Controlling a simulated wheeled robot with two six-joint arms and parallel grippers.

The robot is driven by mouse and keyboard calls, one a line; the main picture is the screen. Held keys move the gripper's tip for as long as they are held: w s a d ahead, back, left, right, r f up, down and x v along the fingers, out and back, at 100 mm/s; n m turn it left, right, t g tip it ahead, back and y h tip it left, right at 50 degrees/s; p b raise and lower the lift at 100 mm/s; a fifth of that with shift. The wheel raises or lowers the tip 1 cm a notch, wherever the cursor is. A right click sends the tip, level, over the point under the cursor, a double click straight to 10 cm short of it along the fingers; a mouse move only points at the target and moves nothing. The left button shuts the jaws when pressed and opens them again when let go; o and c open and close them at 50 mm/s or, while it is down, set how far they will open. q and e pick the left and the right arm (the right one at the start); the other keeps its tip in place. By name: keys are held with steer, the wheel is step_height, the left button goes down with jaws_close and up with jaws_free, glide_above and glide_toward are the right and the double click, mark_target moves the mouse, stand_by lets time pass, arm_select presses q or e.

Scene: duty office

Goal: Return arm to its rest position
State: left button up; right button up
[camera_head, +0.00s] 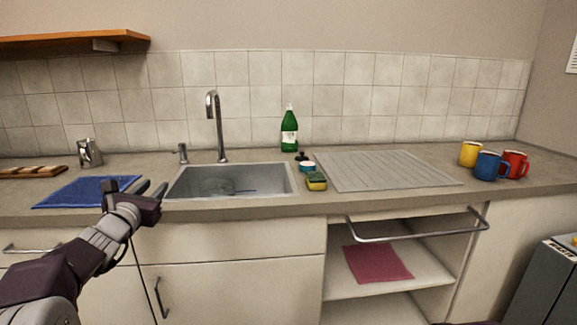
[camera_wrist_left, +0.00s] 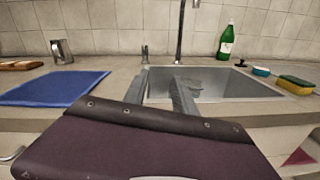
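My left arm reaches in from the lower left in the head view. Its gripper (camera_head: 135,187) is at the counter's front edge, between the blue cloth and the sink. The two fingers are apart with nothing between them. In the left wrist view the gripper (camera_wrist_left: 161,92) also shows empty, its spread fingers pointing toward the sink. My right gripper is not in view.
The sink (camera_head: 285,178) holds something blurred and a blue item. A blue cloth (camera_head: 80,192) lies to its left. A sponge (camera_head: 316,181), green bottle (camera_head: 289,130), ribbed drainboard (camera_head: 385,170) and mugs (camera_head: 487,165) stand right. A rail (camera_head: 420,234) juts out over an open shelf.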

arm_select(q)
steer(key=d+f+m+g+h, duration=0.1)
steer(key=d+f+m+h, duration=0.15)
steer(key=d, duration=0.45)
steer(key=d+f+m+g+h, duration=0.2)
steer(key=d+f+m, duration=0.15)
steer(key=d, duration=0.35)
steer(key=s+d+f+m+g+h, duration=0.1)
steer(key=s+d+f+m+g, duration=0.3)
steer(key=f, duration=0.3)
steer(key=s+d+f+m+g+h, duration=0.2)
steer(key=s+d+f+m, duration=0.2)
steer(key=s+d+f, duration=0.2)
steer(key=s+d+f+m+g+y, duration=0.1)
steer(key=s+f+m+g+y, duration=0.1)
steer(key=s+f+m+g, duration=0.5)
steer(key=s+a+f+m+g+y, duration=0.1)
steer(key=s+a+f+m+y, duration=0.1)
steer(key=s+a+f+m, duration=0.35)
steer(key=s+a+f+m+y, duration=0.2)
steer(key=s+f+m, duration=0.35)
steer(key=s, duration=0.35)
step_height(320, 180, up, 31)
steer(key=m+p, duration=0.2)
steer(key=p, duration=2.8)
steer(key=shift+w+a, duration=0.15)
steer(key=shift+a, duration=0.25)
